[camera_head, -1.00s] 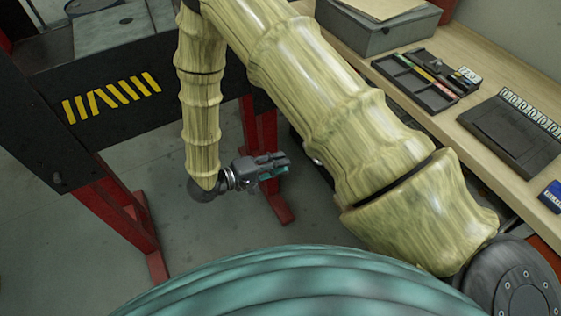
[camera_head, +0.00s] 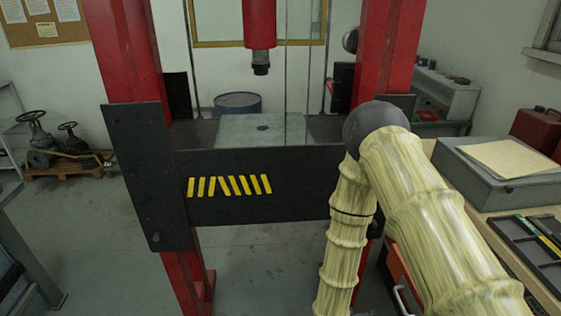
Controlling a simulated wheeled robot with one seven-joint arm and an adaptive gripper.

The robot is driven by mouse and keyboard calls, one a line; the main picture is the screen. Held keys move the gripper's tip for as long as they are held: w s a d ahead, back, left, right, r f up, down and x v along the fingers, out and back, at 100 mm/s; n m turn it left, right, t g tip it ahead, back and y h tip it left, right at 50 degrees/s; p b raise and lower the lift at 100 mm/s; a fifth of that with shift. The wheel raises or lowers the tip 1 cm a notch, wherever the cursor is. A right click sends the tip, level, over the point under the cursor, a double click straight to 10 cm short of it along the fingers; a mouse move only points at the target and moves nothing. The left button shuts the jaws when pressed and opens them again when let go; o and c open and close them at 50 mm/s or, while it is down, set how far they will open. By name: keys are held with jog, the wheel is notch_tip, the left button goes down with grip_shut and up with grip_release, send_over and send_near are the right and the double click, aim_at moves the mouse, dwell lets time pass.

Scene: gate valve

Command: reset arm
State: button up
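My arm shows at the right of the head view, in a ribbed yellow-green cover, with its dark round elbow at the top. The forearm hangs down and leaves the picture at the bottom edge. My gripper is out of view below. A large gate valve with a handwheel (camera_head: 36,140) stands at the left on a wooden pallet (camera_head: 70,168), beside a smaller valve (camera_head: 70,136). Both are far from my arm.
A red press frame (camera_head: 125,60) with a black crossbeam (camera_head: 290,197) stands ahead, just left of my arm. A workbench (camera_head: 508,225) with a grey box (camera_head: 470,176) lies close on the right. A blue drum (camera_head: 238,103) is behind the press. Floor (camera_head: 110,240) is clear at the lower left.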

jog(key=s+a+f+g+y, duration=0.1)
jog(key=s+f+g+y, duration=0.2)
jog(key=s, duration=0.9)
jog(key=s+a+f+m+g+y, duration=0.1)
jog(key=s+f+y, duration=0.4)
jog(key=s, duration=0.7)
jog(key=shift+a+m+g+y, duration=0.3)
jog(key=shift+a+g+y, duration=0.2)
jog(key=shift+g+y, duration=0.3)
